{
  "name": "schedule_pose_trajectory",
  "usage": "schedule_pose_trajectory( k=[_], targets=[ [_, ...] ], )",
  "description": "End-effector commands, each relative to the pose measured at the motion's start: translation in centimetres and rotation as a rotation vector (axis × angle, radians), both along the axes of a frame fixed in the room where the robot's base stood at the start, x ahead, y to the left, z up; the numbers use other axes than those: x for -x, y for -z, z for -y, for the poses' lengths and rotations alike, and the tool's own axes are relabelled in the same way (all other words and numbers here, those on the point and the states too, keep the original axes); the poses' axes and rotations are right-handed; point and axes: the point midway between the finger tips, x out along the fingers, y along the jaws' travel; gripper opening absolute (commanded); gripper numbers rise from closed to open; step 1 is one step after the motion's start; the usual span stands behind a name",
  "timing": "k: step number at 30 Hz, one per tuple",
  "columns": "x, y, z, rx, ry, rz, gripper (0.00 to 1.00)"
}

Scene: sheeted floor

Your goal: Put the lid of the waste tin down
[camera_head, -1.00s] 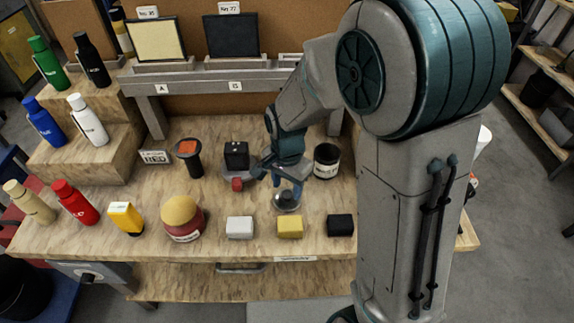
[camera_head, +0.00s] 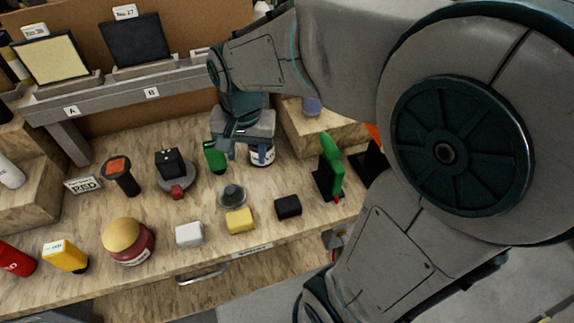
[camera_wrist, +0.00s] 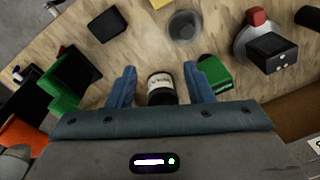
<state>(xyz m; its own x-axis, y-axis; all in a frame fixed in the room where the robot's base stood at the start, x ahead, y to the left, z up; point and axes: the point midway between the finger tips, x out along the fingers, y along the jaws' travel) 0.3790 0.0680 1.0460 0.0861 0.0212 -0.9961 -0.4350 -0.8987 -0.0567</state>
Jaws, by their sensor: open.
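A dark tin with a white label (camera_head: 262,157), which looks like the waste tin, stands on the bench, partly hidden behind my gripper (camera_head: 244,152). In the wrist view the tin (camera_wrist: 160,85) shows between my two blue fingers, with a gap on each side. My gripper (camera_wrist: 158,75) is open and holds nothing. Its height above the tin cannot be told. The tin's top is mostly hidden, so the state of its lid is unclear.
A green block (camera_head: 214,157) stands close left of the tin; it also shows beside one finger in the wrist view (camera_wrist: 215,73). A green upright thing (camera_head: 331,160) stands to the right. White (camera_head: 189,234), yellow (camera_head: 239,221) and black (camera_head: 288,207) blocks line the front.

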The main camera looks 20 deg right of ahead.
Motion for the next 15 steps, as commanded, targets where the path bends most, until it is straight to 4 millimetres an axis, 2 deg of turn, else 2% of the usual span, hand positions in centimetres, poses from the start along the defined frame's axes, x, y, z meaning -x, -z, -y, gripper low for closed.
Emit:
schedule_pose_trajectory(
  k=[1, 6, 10, 15],
  targets=[
    [1.3, -0.7, 1.4, 0.002, -0.050, 0.033, 0.47],
    [5.2, -1.4, 4.6, 0.038, -0.250, 0.112, 0.47],
    [7.4, -1.4, 6.0, 0.071, -0.361, 0.153, 0.47],
    [8.7, -1.3, 6.8, 0.096, -0.434, 0.174, 0.47]
  ],
)
